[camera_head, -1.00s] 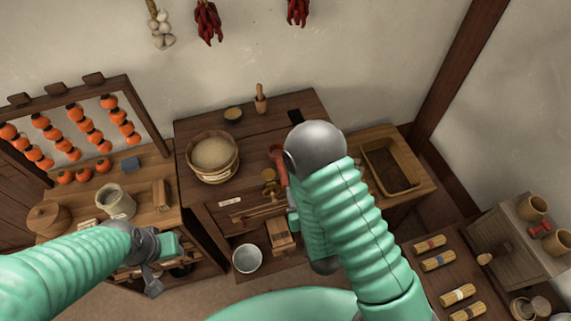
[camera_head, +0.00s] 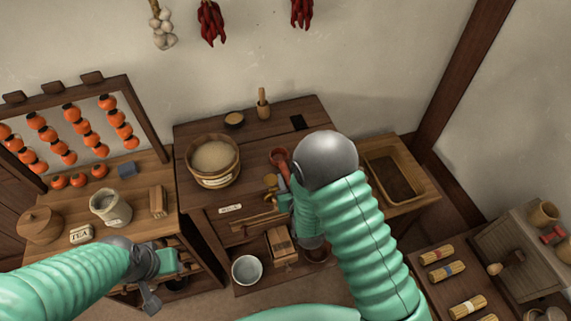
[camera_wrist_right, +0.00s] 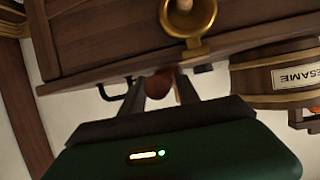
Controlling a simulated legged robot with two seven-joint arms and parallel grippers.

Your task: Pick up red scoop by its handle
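The red scoop (camera_head: 280,157) is at the front edge of the middle table, bowl uppermost, just left of my right forearm. Part of it is hidden behind my arm and gripper. My right gripper (camera_head: 285,196) is close in front of its lower part. In the right wrist view my right gripper (camera_wrist_right: 161,82) has its two fingers apart. The dark red round part of the scoop (camera_wrist_right: 157,84) shows between or just beyond them; I cannot tell if they touch it. My left gripper (camera_head: 150,296) is over the left shelf's front, away from the scoop.
A brass scoop (camera_head: 270,181) hangs close left of the red one, also in the wrist view (camera_wrist_right: 190,20). A wooden tub (camera_head: 213,180) of grain stands left, labelled SESAME in the wrist view (camera_wrist_right: 298,76). A wooden tray (camera_head: 412,165) lies right. A bucket (camera_head: 246,269) stands low.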

